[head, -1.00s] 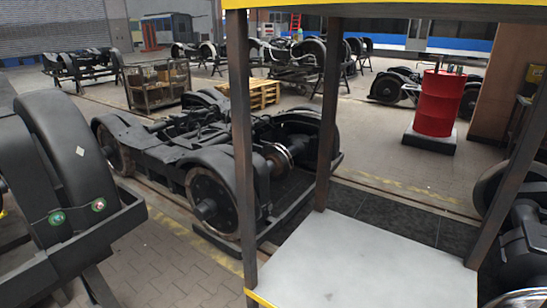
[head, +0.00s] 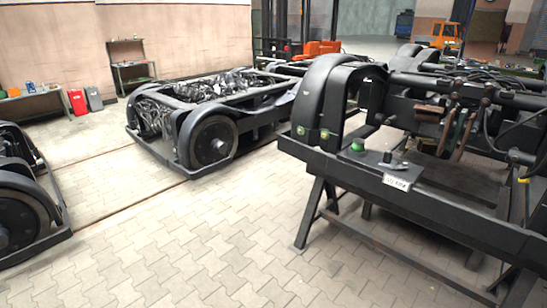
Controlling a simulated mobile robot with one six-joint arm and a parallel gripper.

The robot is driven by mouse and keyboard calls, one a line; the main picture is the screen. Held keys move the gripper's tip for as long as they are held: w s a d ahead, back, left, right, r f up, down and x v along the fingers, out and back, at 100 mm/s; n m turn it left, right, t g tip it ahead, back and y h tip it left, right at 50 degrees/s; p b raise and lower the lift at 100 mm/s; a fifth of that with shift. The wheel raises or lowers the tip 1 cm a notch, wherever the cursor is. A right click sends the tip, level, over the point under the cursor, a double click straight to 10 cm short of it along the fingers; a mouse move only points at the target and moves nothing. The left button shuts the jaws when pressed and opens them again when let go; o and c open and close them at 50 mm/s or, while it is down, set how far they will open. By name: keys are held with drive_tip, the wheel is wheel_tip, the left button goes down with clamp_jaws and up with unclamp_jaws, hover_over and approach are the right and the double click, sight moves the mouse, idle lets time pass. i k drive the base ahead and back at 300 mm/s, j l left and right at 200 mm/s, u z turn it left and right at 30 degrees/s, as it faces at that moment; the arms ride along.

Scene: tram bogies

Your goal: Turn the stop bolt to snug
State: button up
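I cannot pick out the stop bolt for certain. A dark bogie frame (head: 445,215) stands raised on trestle legs at the right. On its near beam sit a green round knob (head: 358,147), a small metal fitting (head: 388,160) on a dark plate, and a white label (head: 396,182) whose text is too small to read surely. Two small green round marks (head: 325,134) show on the frame to the left of the knob. My gripper is not in view.
Another bogie (head: 212,140) stands on the floor at centre left, and part of one (head: 22,215) at the left edge. Red and grey bins (head: 78,102) stand by the far wall. The paved floor (head: 190,245) in front is clear. Trestle legs (head: 312,212) reach the floor.

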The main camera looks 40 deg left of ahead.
sight(403, 166)
drive_tip(key=u, duration=0.65)
drive_tip(key=i+l+u, duration=0.1)
drive_tip(key=i, duration=0.45)
drive_tip(key=i+l, duration=0.25)
drive_tip(key=i, duration=0.3)
drive_tip(key=i+l+u, duration=0.15)
drive_tip(key=i, duration=0.4)
drive_tip(key=i+l+u, duration=0.1)
drive_tip(key=i+l, duration=0.2)
drive_tip(key=i, duration=0.25)
drive_tip(key=i+l, duration=0.35)
drive_tip(key=i, duration=0.15)
drive_tip(key=i+l+u, duration=0.15)
drive_tip(key=i+l, duration=0.15)
drive_tip(key=i, duration=0.25)
